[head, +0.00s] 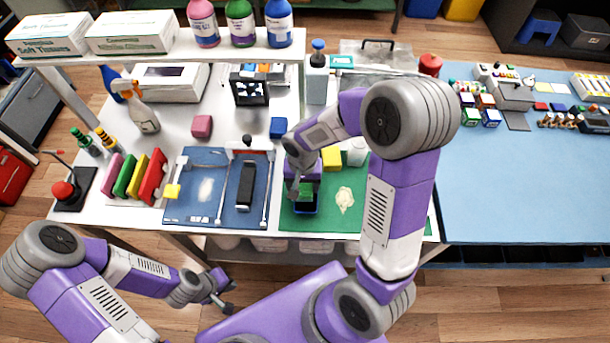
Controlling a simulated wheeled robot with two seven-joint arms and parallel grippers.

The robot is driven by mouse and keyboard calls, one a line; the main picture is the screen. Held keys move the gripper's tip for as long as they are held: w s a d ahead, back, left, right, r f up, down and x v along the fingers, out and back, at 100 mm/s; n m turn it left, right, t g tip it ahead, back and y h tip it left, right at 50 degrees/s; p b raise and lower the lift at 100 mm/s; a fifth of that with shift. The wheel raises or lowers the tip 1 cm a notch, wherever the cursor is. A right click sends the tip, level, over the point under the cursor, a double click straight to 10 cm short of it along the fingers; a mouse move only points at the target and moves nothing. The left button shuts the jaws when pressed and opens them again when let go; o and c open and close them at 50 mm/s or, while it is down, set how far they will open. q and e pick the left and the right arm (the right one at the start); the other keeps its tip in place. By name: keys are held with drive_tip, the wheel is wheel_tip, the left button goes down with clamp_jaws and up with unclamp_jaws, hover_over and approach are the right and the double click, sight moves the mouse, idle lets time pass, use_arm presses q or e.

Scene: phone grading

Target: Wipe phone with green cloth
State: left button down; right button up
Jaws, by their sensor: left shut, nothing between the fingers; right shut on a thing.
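The phone (246,186) is a dark slab lying on the blue mat (205,207), between the rails of a white fixture. My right gripper (296,190) is over the green mat, to the right of the phone. It is shut on the green cloth (307,189), which is partly hidden by the fingers and sits at a small dark blue tray (303,211). I cannot tell whether the cloth still touches the tray. My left gripper (224,300) is shut and empty, low in front of the table's front edge.
Coloured upright blocks (152,176) and a red button (65,190) stand left of the blue mat. A crumpled cream cloth (345,199) and a yellow block (331,158) lie on the green mat (325,222). A spray bottle (145,115) stands behind. A shelf (290,48) spans the back.

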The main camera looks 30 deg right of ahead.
drive_tip(key=shift+s+a, duration=0.25)
drive_tip(key=shift+a, duration=0.05)
drive_tip(key=shift+s+r+p, duration=0.2)
drive_tip(key=shift+r+p, duration=0.5)
drive_tip(key=shift+r, duration=0.5)
wheel_tip(320, 180, up, 2)
drive_tip(key=shift+w+r+p, duration=0.1)
drive_tip(key=shift+w+p, duration=0.05)
drive_tip(key=shift+p, duration=0.7)
drive_tip(key=shift+r+p, duration=1.3)
drive_tip(key=shift+r, duration=0.4)
